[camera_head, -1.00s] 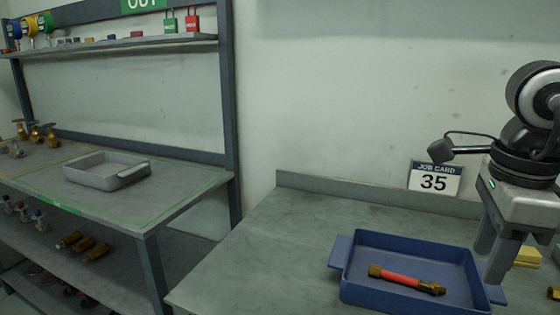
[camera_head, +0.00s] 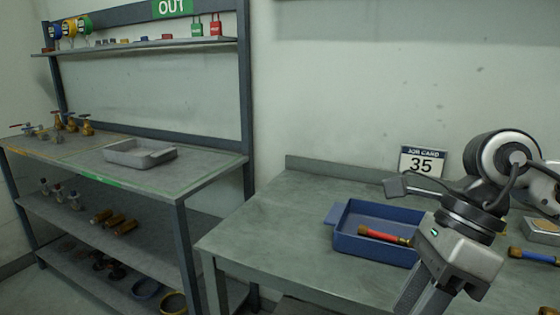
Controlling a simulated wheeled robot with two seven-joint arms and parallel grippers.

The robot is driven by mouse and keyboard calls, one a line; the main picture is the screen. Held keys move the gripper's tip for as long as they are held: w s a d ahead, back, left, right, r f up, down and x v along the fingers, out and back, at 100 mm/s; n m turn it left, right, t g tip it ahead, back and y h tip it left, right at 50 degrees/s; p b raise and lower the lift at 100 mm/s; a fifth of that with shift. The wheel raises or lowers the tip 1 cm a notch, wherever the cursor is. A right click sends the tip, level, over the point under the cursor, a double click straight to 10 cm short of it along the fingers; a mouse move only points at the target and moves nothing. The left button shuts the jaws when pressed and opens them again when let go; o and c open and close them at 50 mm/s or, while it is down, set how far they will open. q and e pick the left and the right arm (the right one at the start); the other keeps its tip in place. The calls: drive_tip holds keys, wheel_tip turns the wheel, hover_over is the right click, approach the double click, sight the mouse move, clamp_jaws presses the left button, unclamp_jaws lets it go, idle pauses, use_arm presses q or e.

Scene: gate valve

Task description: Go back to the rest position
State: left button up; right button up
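My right gripper (camera_head: 418,295) is at the lower right in the head view, its fingers pointing down and left in front of the blue tray. Its fingertips run toward the bottom edge, and whether there is a gap between them is unclear. I see nothing held in it. My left gripper is out of view. The blue tray (camera_head: 345,232) stands on the right-hand bench with a red piece with brass ends (camera_head: 382,235) lying in it. My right gripper and wrist hide the tray's right part.
The job card 35 (camera_head: 422,162) stands at the bench's back. A blue-and-brass piece (camera_head: 532,257) lies at the right. The left shelf unit holds a grey tray (camera_head: 139,153) and brass valves (camera_head: 72,124). The bench's left top (camera_head: 275,225) is clear.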

drive_tip(key=s+a+r+m+g+y, duration=0.1)
drive_tip(key=a+r+m+g+y, duration=0.15)
drive_tip(key=a+y, duration=0.5)
drive_tip(key=s+a+r+m+g+y, duration=0.1)
drive_tip(key=s+a+m+y, duration=0.1)
drive_tip(key=a+m+y, duration=0.4)
drive_tip(key=w+d+f+m+t+h, duration=0.2)
drive_tip(key=w+f+m+t, duration=0.3)
drive_tip(key=m+t, duration=0.7)
drive_tip(key=w+d+f+m+t+h, duration=0.1)
drive_tip(key=w+f+m+t+h, duration=0.3)
drive_tip(key=m+t, duration=0.9)
drive_tip(key=s+d+f+m+g+h, duration=0.2)
drive_tip(key=s+f+m+g+h, duration=0.1)
drive_tip(key=f, duration=0.5)
drive_tip(key=s+d+f+m+g+h, duration=0.2)
drive_tip(key=s+f+m+g+h, duration=0.1)
drive_tip(key=f+m, duration=0.3)
drive_tip(key=s+d+f+m+g+h, duration=0.3)
drive_tip(key=s+f+m, duration=0.1)
drive_tip(key=f, duration=0.7)
drive_tip(key=shift+m, duration=0.65)
drive_tip(key=shift+s, duration=0.1)
